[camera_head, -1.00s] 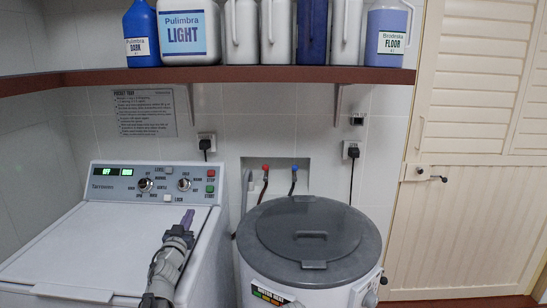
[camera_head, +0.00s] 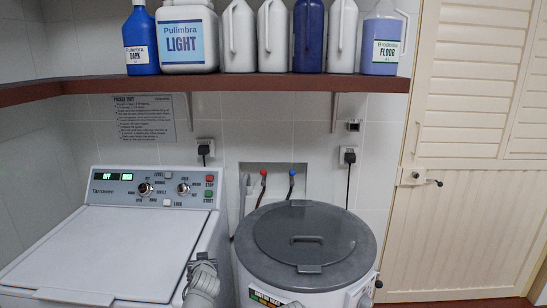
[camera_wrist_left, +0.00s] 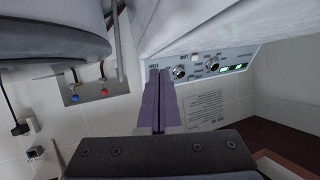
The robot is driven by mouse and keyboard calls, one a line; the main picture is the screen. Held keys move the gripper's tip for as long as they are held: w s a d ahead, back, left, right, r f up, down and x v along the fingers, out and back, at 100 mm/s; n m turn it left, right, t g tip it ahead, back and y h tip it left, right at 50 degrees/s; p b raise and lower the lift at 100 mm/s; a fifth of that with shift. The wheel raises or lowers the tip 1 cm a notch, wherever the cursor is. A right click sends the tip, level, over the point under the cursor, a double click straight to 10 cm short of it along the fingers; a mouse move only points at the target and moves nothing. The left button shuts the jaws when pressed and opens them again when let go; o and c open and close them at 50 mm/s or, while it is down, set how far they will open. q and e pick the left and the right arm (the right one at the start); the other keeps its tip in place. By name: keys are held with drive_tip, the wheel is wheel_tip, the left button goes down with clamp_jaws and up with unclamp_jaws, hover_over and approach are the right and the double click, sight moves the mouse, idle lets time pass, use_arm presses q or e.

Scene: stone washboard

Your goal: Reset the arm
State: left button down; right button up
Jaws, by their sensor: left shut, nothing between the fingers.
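My left gripper (camera_wrist_left: 160,78) shows in the left wrist view, its two purple fingers pressed together with nothing between them. In that view, which is upside down, the fingers point toward the control panel of the washing machine (camera_wrist_left: 208,66). In the head view only a grey part of my left arm shows, at the bottom, by the front right of the white washing machine (camera_head: 120,245); the fingers are not visible there. My right gripper is in neither view.
A round grey-lidded spin dryer (camera_head: 305,240) stands right of the washing machine. A brown shelf (camera_head: 270,83) with several bottles runs above. A cream louvred door (camera_head: 460,230) is at the right. Blue- and red-handled taps (camera_head: 292,175) sit in a wall recess.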

use_arm(q)
drive_tip(key=s+d+f+m+g+h+p, duration=0.1)
drive_tip(key=s+d+f+m+g, duration=0.1)
drive_tip(key=s, duration=0.7)
drive_tip(key=s+d+f+m+g+h+p, duration=0.1)
drive_tip(key=s+d+f+g, duration=0.3)
drive_tip(key=s+d, duration=0.5)
drive_tip(key=s+d+f+m+g+p, duration=0.1)
drive_tip(key=s+d+f+m+g, duration=0.2)
drive_tip(key=s, duration=0.7)
drive_tip(key=d+g, duration=0.2)
drive_tip(key=g, duration=0.2)
drive_tip(key=shift+s+d+f+h+p, duration=0.2)
drive_tip(key=shift+s+d+h+p, duration=0.1)
drive_tip(key=shift+s+h, duration=0.1)
drive_tip(key=c, duration=1.6)
unclamp_jaws()
drive_tip(key=shift+w, duration=0.1)
